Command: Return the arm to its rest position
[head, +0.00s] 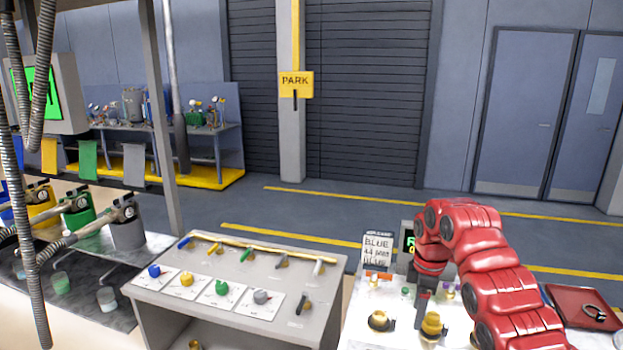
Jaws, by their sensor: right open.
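My right arm, red and segmented, comes in from the right and bends down over the white worktop (360,335). My right gripper (423,312) points down at its end, dark and partly hidden by the arm. It is open, with nothing seen held in it. A brass fitting (432,325) stands just right of the fingers; I cannot tell whether they touch. My left gripper is not in view.
A card reading BLUE (378,249) and a small display (408,240) stand behind the gripper. A red tray (565,309) lies at right. A grey stand (240,328) with coloured knobs is left of the worktop. Fuel-style nozzles (126,215) and hanging hoses (18,110) are farther left.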

